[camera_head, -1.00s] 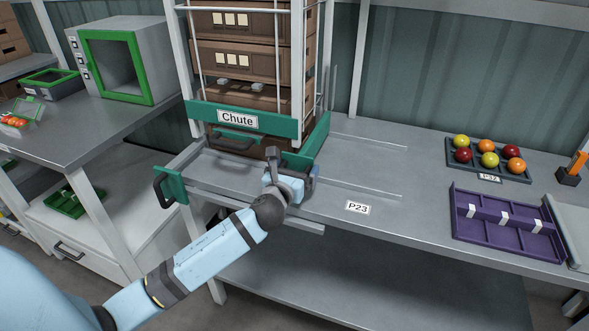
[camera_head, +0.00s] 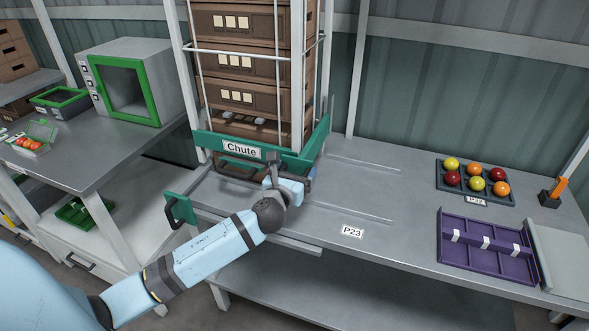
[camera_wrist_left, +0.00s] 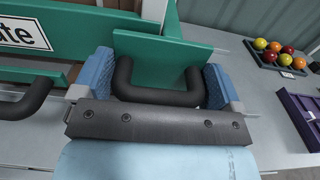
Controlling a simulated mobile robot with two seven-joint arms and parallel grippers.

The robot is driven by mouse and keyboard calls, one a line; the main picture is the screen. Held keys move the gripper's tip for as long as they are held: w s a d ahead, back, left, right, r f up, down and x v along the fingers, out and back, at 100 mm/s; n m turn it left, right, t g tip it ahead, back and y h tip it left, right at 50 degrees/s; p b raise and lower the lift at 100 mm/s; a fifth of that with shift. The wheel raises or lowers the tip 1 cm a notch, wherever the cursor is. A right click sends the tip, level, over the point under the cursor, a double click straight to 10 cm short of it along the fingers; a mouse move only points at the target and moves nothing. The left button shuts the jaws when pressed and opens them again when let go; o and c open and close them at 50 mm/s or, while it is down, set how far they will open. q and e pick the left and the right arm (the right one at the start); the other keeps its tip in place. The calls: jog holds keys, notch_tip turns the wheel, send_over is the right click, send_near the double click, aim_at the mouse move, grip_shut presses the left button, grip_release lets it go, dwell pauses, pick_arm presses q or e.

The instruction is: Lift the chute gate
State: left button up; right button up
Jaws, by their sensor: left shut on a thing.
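The chute (camera_head: 241,150) is a green board with a white "Chute" label across the front of a tall frame. My left gripper (camera_head: 288,184) is at its right front corner. In the left wrist view, the gripper (camera_wrist_left: 160,80) has its two blue fingers at either end of a black U-shaped handle (camera_wrist_left: 158,97) and is shut on it. The handle sits against a green panel (camera_wrist_left: 160,46), beside the labelled board. Another dark handle (camera_wrist_left: 25,97) shows below the label. My gripper partly hides the panel in the head view. My right gripper is not in view.
Brown boxes (camera_head: 237,72) are stacked in the frame. A green plate with a black handle (camera_head: 172,211) stands at the bench's left end. A tray of colored balls (camera_head: 508,190) and a purple divided tray (camera_head: 446,254) lie right. The bench around the P23 label (camera_head: 352,232) is clear.

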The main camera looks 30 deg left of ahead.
pick_arm(q)
notch_tip(320, 180, up, 2)
jog(key=shift+r+p, duration=0.2)
jog(key=shift+p, duration=0.5)
jog(key=o, duration=1)
jog(key=shift+r, duration=0.1)
jog(key=shift+c, duration=0.2)
jog(key=shift+s, duration=0.2)
jog(key=v, duration=1.3)
jog(key=shift+s, duration=0.2)
